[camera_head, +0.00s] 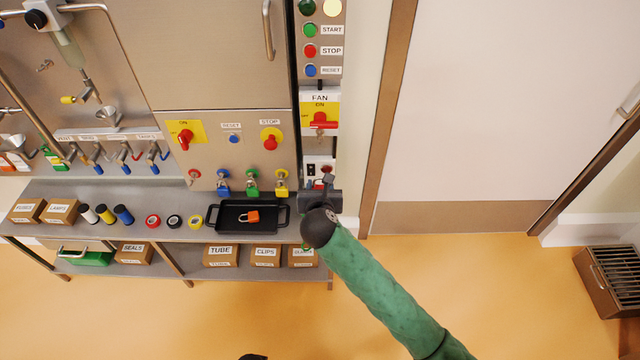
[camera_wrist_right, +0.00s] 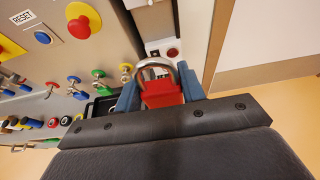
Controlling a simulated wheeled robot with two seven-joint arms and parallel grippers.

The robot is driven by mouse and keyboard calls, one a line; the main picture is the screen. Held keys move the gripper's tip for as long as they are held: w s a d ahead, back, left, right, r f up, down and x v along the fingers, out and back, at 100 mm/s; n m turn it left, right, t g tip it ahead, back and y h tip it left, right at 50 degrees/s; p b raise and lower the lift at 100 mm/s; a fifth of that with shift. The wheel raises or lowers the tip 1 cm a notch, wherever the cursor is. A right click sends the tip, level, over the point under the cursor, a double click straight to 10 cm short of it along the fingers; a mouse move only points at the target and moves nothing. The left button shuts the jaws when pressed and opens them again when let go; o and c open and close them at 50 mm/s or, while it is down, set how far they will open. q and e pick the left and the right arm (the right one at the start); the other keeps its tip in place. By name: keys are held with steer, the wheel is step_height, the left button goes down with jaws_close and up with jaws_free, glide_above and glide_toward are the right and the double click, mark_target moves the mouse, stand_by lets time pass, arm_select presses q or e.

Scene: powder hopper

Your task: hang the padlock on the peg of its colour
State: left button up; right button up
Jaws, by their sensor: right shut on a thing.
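My right gripper (camera_wrist_right: 161,92) is shut on a red padlock (camera_wrist_right: 162,94), with its silver shackle pointing up in the wrist view. In the head view the right gripper (camera_head: 326,184) is at the panel's right edge, right of the peg row; the padlock is hard to make out there. The red peg (camera_head: 194,174) is at the left end of the row and looks bare. To its right, a blue padlock (camera_head: 223,187), a green padlock (camera_head: 252,187) and a yellow padlock (camera_head: 281,187) hang on their pegs.
A black tray (camera_head: 228,228) with an orange padlock (camera_head: 250,216) sits on the steel shelf below the pegs. Tape rolls and coloured cylinders stand to its left. A box with a red button (camera_wrist_right: 172,53) is behind the held padlock. A red fan switch (camera_head: 322,121) is above.

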steer(key=s+p, duration=0.4)
steer(key=s, duration=0.3)
stand_by(0.9)
steer(key=shift+d, duration=0.1)
stand_by(0.9)
